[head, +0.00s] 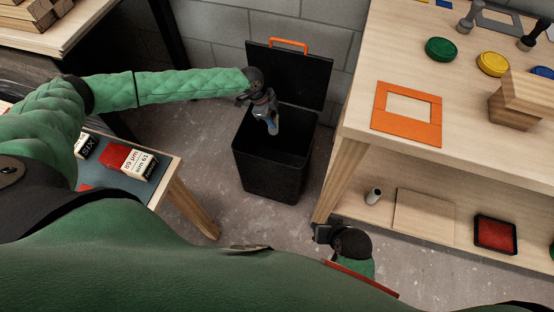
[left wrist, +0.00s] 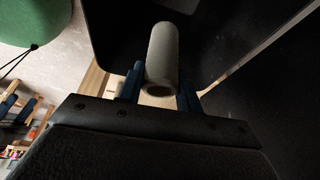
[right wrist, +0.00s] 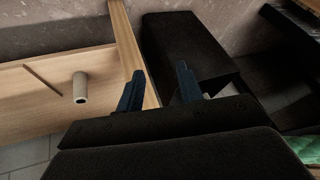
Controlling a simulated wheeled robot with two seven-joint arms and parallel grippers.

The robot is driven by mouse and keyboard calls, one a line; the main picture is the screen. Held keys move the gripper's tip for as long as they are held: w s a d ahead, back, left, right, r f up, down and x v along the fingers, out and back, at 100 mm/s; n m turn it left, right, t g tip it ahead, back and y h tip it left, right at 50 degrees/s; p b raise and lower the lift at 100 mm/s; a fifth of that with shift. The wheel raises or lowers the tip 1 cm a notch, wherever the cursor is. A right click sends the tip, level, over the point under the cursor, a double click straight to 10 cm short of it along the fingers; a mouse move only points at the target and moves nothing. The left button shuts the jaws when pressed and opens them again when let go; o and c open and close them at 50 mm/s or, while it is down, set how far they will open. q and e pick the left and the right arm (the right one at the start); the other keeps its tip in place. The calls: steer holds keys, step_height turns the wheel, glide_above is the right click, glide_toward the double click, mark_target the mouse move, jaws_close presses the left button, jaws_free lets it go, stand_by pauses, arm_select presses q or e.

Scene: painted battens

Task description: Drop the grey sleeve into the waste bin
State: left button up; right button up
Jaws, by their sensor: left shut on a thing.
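The grey sleeve (left wrist: 162,55), a hollow tube, is between the fingers of my left gripper (left wrist: 160,88), which is shut on it. In the head view my left gripper (head: 267,119) hangs over the open mouth of the black waste bin (head: 268,175); the sleeve is mostly hidden there by the fingers. The bin's lid (head: 290,75) with an orange handle stands raised behind. My right gripper (right wrist: 158,88) is open and empty, low beside the workbench; its wrist view shows the bin (right wrist: 185,45) beyond the fingers.
A workbench (head: 385,55) stands close right of the bin. Its lower shelf (head: 350,207) holds another pale tube (head: 373,196), a board (head: 424,216) and a red tray (head: 495,235). A small table with red-and-white boxes (head: 130,160) stands left. Floor shows around the bin.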

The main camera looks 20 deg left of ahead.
arm_select(q)
steer(key=o, duration=1.1)
steer(key=shift+c, duration=0.2)
steer(key=shift+a+r, duration=0.2)
steer(key=shift+r, duration=0.25)
steer(key=v, duration=0.5)
steer(key=shift+a+r+b, duration=0.15)
steer(key=shift+r+b, duration=0.15)
steer(key=shift+r, duration=0.1)
steer(key=shift+a+r, duration=0.15)
steer(key=shift+r, duration=0.3)
arm_select(e)
steer(key=shift+w+a+f, duration=0.1)
steer(key=shift+w+f, duration=0.1)
steer(key=shift+f, duration=1.2)
